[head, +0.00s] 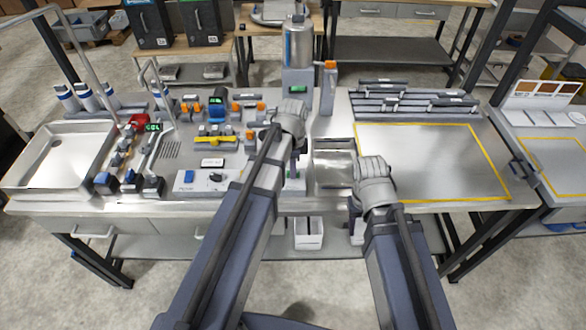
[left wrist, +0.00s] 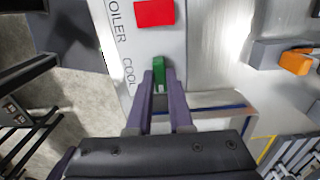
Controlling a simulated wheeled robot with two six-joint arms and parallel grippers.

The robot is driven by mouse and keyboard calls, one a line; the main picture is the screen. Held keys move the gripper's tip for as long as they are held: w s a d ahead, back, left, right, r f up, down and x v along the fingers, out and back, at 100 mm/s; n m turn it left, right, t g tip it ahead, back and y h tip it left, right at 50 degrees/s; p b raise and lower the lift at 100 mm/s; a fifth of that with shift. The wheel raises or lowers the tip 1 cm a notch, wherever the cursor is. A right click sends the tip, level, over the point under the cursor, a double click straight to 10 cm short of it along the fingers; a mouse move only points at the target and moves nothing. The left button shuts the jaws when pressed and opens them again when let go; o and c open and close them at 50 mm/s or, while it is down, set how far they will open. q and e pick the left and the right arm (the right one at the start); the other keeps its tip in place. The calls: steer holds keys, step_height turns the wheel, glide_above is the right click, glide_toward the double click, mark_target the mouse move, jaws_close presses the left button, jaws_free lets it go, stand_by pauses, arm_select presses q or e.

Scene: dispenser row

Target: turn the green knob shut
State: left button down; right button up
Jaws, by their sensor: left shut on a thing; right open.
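The green knob (left wrist: 159,68) is on a pale panel (left wrist: 130,60) printed with "BOILER" and "COOL" in the left wrist view. My left gripper (left wrist: 159,84) has its two purple-grey fingers on either side of the knob and is shut on it. The fingers cover part of the knob's sides. A red square knob or button (left wrist: 154,13) sits further up the panel. In the head view my left gripper (head: 289,116) is at the dispenser (head: 298,75), its fingertips and the green knob not clearly visible. My right gripper (head: 371,168) is open, above the bench by a sunken basin.
The sunken basin (head: 333,172) lies between my grippers. A yellow-outlined area (head: 435,150) at the right is clear. Valves and fittings (head: 214,140) crowd the bench to the left, beside a sink (head: 60,155).

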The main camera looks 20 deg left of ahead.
arm_select(q)
steer(key=c, duration=0.8)
jaws_free()
steer(key=shift+r, duration=0.1)
step_height(320, 180, up, 8)
steer(key=p, duration=0.8)
steer(key=shift+f, duration=0.2)
steer(key=s+d+f+n+b, duration=0.2)
steer(key=s+d+n, duration=0.1)
steer(key=s, duration=0.1)
steer(key=s+d+f+n+b, duration=0.2)
steer(key=s+d+n, duration=0.2)
steer(key=s, duration=0.1)
steer(key=s+d+f+n+y+b, duration=0.1)
steer(key=s+d+f+n+b, duration=0.1)
steer(key=s+d+n, duration=0.1)
steer(key=shift+s+d+f+n+b, duration=0.1)
steer(key=shift+s+d+n+b, duration=0.15)
steer(key=shift+s, duration=0.4)
steer(key=shift+s+f+n+b, duration=0.1)
steer(key=shift+s+n, duration=0.25)
steer(key=shift+s, duration=0.25)
